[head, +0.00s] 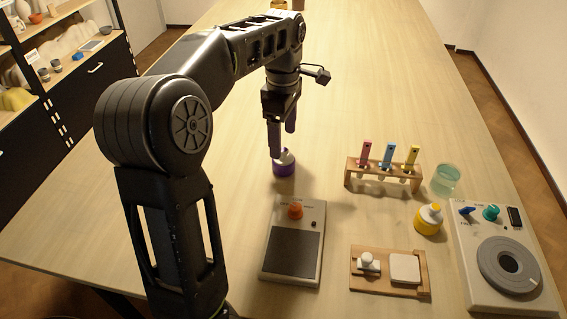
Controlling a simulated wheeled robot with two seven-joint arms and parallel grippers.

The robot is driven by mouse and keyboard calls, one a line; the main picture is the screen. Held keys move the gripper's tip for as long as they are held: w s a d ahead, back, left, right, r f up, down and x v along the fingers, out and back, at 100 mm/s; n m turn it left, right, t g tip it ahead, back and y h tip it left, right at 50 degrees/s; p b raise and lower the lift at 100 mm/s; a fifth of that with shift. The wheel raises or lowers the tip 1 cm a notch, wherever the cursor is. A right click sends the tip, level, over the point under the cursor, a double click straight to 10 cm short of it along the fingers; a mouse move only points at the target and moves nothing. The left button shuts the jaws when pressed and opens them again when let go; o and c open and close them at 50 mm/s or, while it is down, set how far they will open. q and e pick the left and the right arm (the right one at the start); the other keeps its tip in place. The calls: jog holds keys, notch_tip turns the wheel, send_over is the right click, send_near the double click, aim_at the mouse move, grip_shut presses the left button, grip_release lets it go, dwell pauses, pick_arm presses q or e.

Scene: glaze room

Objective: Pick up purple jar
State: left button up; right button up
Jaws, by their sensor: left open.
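The purple jar (284,168) with a white top stands upright on the table, left of the middle rack. My left gripper (281,146) points down directly over it, its fingers close to the white top. The fingers look spread, with one in front of the jar's left side and partly covering its top. I cannot tell whether they touch the jar. My right gripper is out of the picture.
A grey device with an orange knob (293,240) lies in front of the jar. A wooden rack (352,177) with pink, blue and yellow pieces stands right, near a yellow jar (428,219), a teal glass (446,178), a wooden board (393,289) and a dial device (470,262).

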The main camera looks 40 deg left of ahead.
aim_at(283, 149)
pick_arm(q)
jog(key=shift+f, duration=1)
notch_tip(283, 149, down, 5)
jog(key=shift+f+p, duration=0.1)
jog(key=shift+p, duration=0.2)
jog(key=shift+c, duration=0.4)
grip_shut()
dwell(0.3)
